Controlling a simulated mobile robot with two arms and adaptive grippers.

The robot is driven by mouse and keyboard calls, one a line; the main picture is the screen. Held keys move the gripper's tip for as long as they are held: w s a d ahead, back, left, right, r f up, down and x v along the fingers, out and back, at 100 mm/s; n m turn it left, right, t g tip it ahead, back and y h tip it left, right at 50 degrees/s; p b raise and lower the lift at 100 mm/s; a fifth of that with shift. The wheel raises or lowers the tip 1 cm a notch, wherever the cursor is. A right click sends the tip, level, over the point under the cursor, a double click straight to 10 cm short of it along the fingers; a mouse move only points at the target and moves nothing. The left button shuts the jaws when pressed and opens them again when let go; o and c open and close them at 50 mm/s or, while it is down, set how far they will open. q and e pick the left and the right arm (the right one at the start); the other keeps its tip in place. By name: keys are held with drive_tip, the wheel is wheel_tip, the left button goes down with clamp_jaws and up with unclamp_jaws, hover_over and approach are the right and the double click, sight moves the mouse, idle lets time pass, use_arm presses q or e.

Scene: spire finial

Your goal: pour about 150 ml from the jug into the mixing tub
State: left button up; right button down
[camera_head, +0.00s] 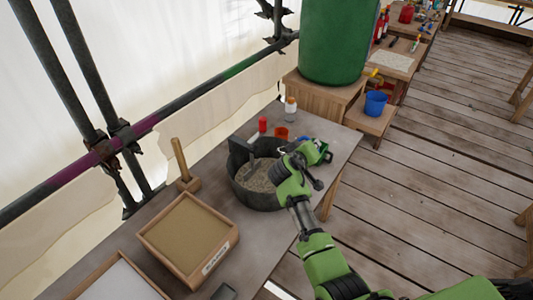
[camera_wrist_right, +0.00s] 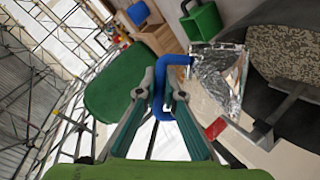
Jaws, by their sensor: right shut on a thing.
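The jug (camera_wrist_right: 215,72) is clear and shiny with a blue handle in the right wrist view. My right gripper (camera_wrist_right: 160,95) is shut on the blue handle. In the head view this gripper (camera_head: 314,156) is by the right rim of the mixing tub, and the jug is mostly hidden there. The mixing tub (camera_head: 240,190) is a dark round tub with grey grainy contents. In the right wrist view the tub (camera_wrist_right: 262,92) is at the right, beside the jug. I cannot tell the jug's tilt or its water level. My left gripper is not in view.
A grey tool (camera_head: 240,146) rests at the tub's far left rim. A sand tray (camera_head: 190,240) is at front left. A large green barrel (camera_head: 338,40) stands beyond the table.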

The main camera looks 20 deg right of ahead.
drive_tip(key=shift+w+a+r+n+h, duration=0.35)
drive_tip(key=shift+a+r+n+h, duration=0.1)
drive_tip(key=shift+n, duration=0.15)
idle(0.3)
drive_tip(key=shift+w+a+r+n+g+h+b, duration=0.25)
drive_tip(key=shift+w+a+r+n+h, duration=0.2)
drive_tip(key=shift+r, duration=0.25)
drive_tip(key=shift+w+a+r+n+g+h+b, duration=0.15)
drive_tip(key=shift+w+a+r+n+g+h, duration=0.15)
drive_tip(key=shift+a+r+n, duration=0.35)
idle(2.9)
